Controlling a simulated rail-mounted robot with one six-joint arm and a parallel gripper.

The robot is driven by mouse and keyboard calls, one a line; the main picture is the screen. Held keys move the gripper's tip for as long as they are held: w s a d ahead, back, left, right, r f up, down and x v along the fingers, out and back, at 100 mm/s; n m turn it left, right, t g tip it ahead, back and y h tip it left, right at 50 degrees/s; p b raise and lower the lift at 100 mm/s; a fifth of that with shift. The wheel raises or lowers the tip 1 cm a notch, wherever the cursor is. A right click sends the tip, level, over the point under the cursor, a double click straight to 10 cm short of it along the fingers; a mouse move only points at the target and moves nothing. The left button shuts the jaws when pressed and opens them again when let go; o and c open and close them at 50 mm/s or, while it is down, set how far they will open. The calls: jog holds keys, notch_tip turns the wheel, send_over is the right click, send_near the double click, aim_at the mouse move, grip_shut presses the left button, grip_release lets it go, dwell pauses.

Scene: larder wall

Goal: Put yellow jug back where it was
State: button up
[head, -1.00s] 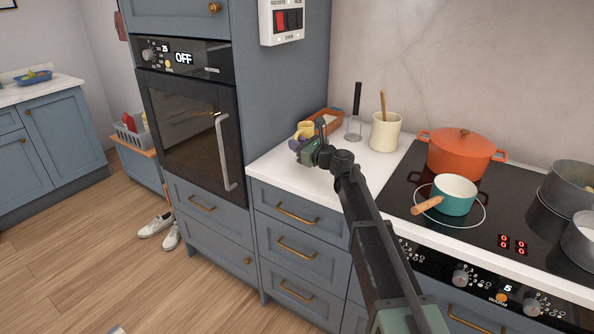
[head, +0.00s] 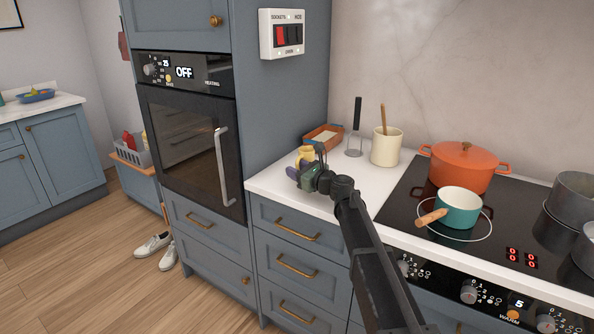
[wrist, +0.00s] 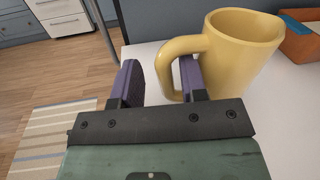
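The yellow jug (head: 306,155) is upright at the left end of the white counter, in front of the terracotta tray. It also shows large in the wrist view (wrist: 238,55), with its handle towards my gripper. My gripper (head: 308,172) is at the jug's near side. In the wrist view my gripper (wrist: 160,82) has its purple fingers apart. The handle lies between them, with the right finger seen through the handle's loop and a gap to the left finger. The jug's base looks to be on the counter, but the fingers partly hide it.
The terracotta tray (head: 323,138) is just behind the jug. A masher (head: 355,140) and a cream utensil pot (head: 386,148) stand to its right. The hob holds an orange pot (head: 462,168) and a teal saucepan (head: 457,207). The tall oven cabinet (head: 287,110) borders the counter's left.

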jog(key=shift+r, duration=0.25)
jog(key=v, duration=1.2)
jog(key=shift+s, duration=0.1)
jog(key=s+d+f+n+g+h+p, duration=0.1)
jog(key=s+f+n+g+h+p, duration=0.15)
jog(key=s+n+g+p, duration=0.6)
jog(key=s+d+f+n+g+h+p, duration=0.1)
jog(key=s+d+n+h, duration=0.5)
jog(key=s, duration=0.6)
jog(key=s+d+f+n+g+h+p, duration=0.1)
jog(key=s+d+n+h+p, duration=0.2)
jog(key=s+d+n, duration=0.6)
jog(key=s+h, duration=0.2)
jog(key=s, duration=0.1)
jog(key=shift+f+h, duration=0.3)
jog(key=shift+h, duration=0.05)
jog(key=shift+s+d+n+g, duration=0.1)
jog(key=shift+n+g, duration=0.15)
